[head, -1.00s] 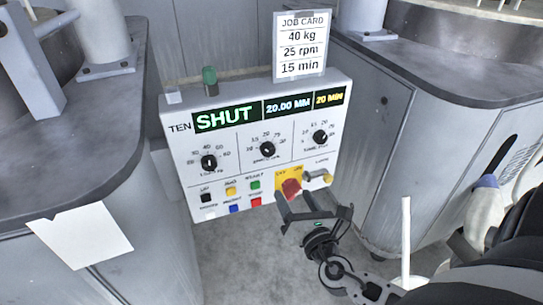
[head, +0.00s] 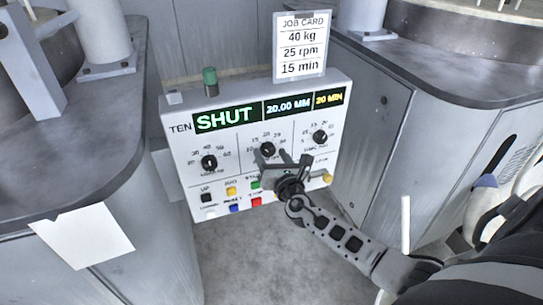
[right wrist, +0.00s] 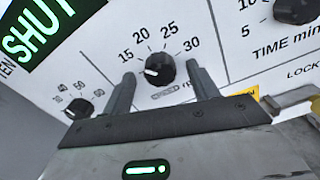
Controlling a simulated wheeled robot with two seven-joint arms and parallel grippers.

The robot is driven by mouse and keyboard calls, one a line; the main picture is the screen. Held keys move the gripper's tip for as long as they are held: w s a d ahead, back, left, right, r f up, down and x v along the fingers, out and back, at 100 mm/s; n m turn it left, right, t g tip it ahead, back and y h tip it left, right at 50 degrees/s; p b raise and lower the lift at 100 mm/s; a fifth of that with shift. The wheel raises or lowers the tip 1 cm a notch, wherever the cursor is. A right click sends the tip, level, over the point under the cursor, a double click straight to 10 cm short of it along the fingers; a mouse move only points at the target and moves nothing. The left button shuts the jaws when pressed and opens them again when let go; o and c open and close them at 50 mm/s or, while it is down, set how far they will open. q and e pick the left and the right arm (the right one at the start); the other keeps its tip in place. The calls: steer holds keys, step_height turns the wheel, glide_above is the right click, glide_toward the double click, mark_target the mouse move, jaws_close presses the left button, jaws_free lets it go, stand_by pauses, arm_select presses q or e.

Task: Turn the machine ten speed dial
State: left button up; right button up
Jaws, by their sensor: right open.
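The machine ten control panel (head: 183,140) stands upright between two grey machines. Its speed dial (head: 267,149) is the black middle knob of three. In the right wrist view the speed dial (right wrist: 160,69) has a scale marked 15, 20, 25 and 30, and its white mark is on the left side, near the 15 end. My right gripper (head: 282,160) is open in front of the panel. In the right wrist view its fingers (right wrist: 162,82) are on either side of the dial, apart from it at the sides. My left gripper is out of view.
The job card (head: 300,45) above the panel reads 40 kg, 25 rpm, 15 min. A load dial (head: 209,162) is to the left, a time dial (head: 320,137) to the right. Coloured buttons (head: 231,191) lie below. A green knob (head: 210,77) stands on top.

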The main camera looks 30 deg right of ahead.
steer(key=shift+w, duration=0.25)
steer(key=c, duration=1)
